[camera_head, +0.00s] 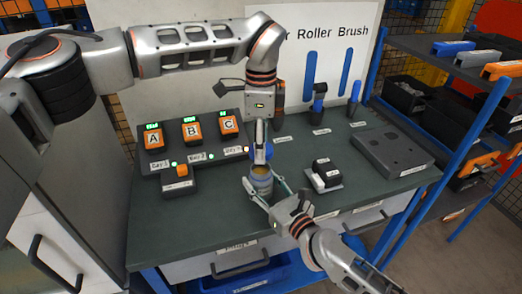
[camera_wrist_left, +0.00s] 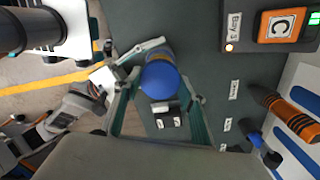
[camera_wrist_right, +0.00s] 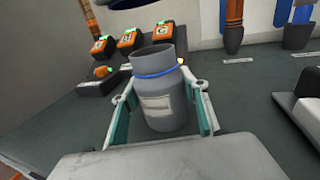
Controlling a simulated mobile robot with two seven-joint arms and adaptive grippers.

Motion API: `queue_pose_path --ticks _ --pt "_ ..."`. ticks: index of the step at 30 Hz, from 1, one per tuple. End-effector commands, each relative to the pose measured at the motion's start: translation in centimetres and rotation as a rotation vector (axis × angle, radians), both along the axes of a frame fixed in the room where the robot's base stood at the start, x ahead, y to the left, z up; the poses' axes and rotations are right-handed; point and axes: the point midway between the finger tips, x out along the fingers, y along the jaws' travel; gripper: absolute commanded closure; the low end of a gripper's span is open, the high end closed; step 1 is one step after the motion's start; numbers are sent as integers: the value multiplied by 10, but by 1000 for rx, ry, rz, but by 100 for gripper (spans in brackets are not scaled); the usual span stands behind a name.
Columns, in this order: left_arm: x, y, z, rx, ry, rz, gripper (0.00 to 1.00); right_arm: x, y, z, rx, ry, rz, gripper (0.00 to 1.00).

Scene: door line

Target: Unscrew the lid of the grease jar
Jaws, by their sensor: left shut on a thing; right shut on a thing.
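The grease jar (camera_head: 262,184) is a grey cylinder with a pale label, upright over the bench. My right gripper (camera_head: 266,190) is shut around its body from the front. In the right wrist view the jar (camera_wrist_right: 165,105) shows an open mouth and a blue ring around its neck. The round blue lid (camera_head: 262,153) is apart from the jar, just above its mouth. My left gripper (camera_head: 262,142) points down and is shut on the lid. In the left wrist view the lid (camera_wrist_left: 160,80) sits between the fingers and covers most of the jar.
A panel with orange units A, B and C (camera_head: 191,131) stands at the left on the bench (camera_head: 225,215). A black block on a pale base (camera_head: 326,174) stands right of the jar. Brushes and a grey box (camera_head: 393,150) are farther right. The bench's front left is clear.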

Motion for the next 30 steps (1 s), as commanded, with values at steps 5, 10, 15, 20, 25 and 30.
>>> queue_pose_path --ticks 5,10,15,20,25,30 --pt "0 0 -1 0 0 0 85 0 0 0 0 0 0 43" --pt "0 0 -1 0 0 0 85 0 0 0 0 0 0 36" --pt "0 0 -1 0 0 0 85 0 0 0 0 0 0 36" --pt "0 0 -1 0 0 0 85 -8 -5 0 -2 -1 0 36" --pt "0 0 -1 0 0 0 85 -32 -21 -2 -1 3 -1 36" --pt "0 0 -1 0 0 0 85 -62 -41 -1 -2 3 0 36"
